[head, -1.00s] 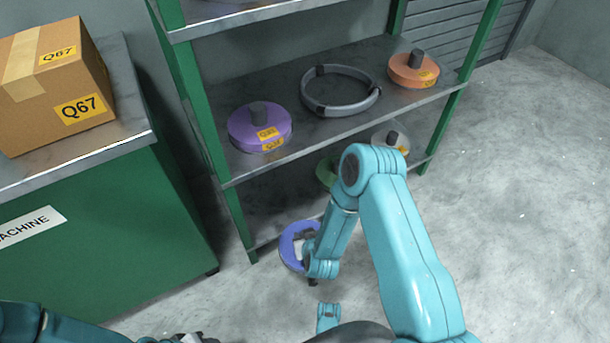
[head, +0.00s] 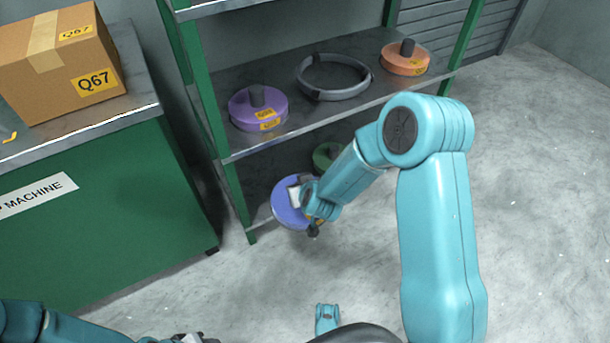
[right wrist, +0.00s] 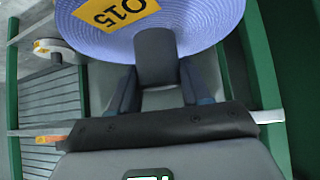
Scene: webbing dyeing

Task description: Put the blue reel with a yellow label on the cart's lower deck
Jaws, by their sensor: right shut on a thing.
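The blue reel (head: 284,210) is at the front of the green rack's lower shelf in the head view, apparently held up and partly hidden by my right arm. In the right wrist view the blue reel (right wrist: 200,25) fills the top and carries a yellow label (right wrist: 115,10) reading Q15. My right gripper (right wrist: 155,80) is shut on the reel's dark central hub (right wrist: 155,55). My left gripper (head: 190,338) shows only in part at the bottom edge of the head view; its jaws are unclear. I cannot make out a cart in these views.
The rack's middle shelf (head: 330,120) holds a purple reel (head: 258,110), a grey ring (head: 335,92) and an orange reel (head: 404,62). A green reel (head: 325,154) is on the lower shelf. A box (head: 60,65) stands on the green cabinet (head: 100,220). Floor at right is clear.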

